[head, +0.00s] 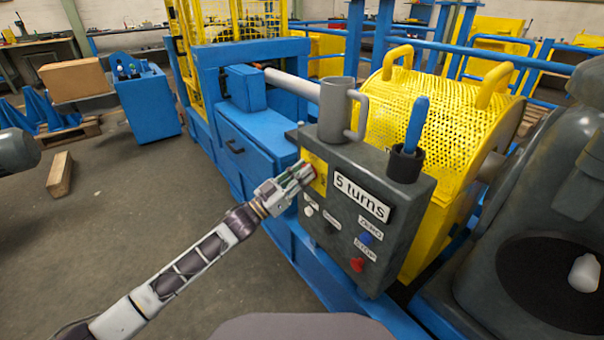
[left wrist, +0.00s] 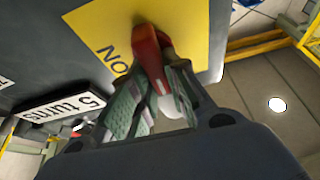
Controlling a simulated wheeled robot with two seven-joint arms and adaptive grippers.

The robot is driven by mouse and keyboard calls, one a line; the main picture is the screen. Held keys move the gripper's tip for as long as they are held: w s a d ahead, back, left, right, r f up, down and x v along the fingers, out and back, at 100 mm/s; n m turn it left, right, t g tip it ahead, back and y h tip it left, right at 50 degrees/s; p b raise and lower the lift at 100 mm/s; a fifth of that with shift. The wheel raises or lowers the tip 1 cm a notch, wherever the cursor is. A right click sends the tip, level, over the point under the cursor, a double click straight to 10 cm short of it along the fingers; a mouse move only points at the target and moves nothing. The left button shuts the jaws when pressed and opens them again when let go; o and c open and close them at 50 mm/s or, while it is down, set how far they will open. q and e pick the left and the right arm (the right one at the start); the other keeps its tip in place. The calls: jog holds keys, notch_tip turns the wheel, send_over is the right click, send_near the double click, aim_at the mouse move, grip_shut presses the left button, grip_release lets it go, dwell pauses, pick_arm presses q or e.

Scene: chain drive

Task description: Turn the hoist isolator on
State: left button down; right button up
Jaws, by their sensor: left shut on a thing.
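The hoist isolator is a red handle with a white mark (left wrist: 150,50) on a yellow plate (left wrist: 108,28). The plate (head: 316,184) sits on the left end of the grey control box's front in the head view. My left gripper (head: 298,178) reaches in from the lower left and is shut on the handle. Its green-padded fingers (left wrist: 157,95) lie on both sides of the handle in the left wrist view. The fingers partly hide the handle and plate. The handle's exact setting is unclear. My right gripper is out of view.
The grey control box (head: 400,233) carries a "5 turns" sign (head: 361,199), a blue button (head: 365,238) and a red button (head: 357,264). A grey mug (head: 335,110) and a black cup (head: 405,164) with a blue-handled tool stand on top. A yellow mesh guard (head: 440,110) is behind.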

pick_arm(q)
jog(key=shift+m+g, duration=0.3)
jog(key=shift+m, duration=0.2)
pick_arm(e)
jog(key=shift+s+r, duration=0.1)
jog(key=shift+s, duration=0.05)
pick_arm(q)
jog(key=m+g+p, duration=0.2)
jog(key=m, duration=0.4)
jog(key=m+g+p, duration=0.3)
jog(key=m, duration=0.4)
jog(key=s+f+m+g+p, duration=0.1)
jog(key=m+g+p, duration=0.2)
jog(key=m, duration=0.3)
jog(key=shift+d+m, duration=0.35)
jog(key=shift+m, duration=0.05)
jog(key=shift+f+m+g+y+p, duration=0.2)
jog(key=shift+m+g+y+p, duration=0.1)
jog(key=shift+m, duration=0.4)
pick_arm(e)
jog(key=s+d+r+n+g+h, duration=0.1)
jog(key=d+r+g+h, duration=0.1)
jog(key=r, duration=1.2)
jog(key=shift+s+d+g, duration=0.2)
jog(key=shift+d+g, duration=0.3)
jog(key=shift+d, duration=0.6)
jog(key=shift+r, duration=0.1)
pick_arm(q)
jog(key=c, duration=1.4)
grip_release()
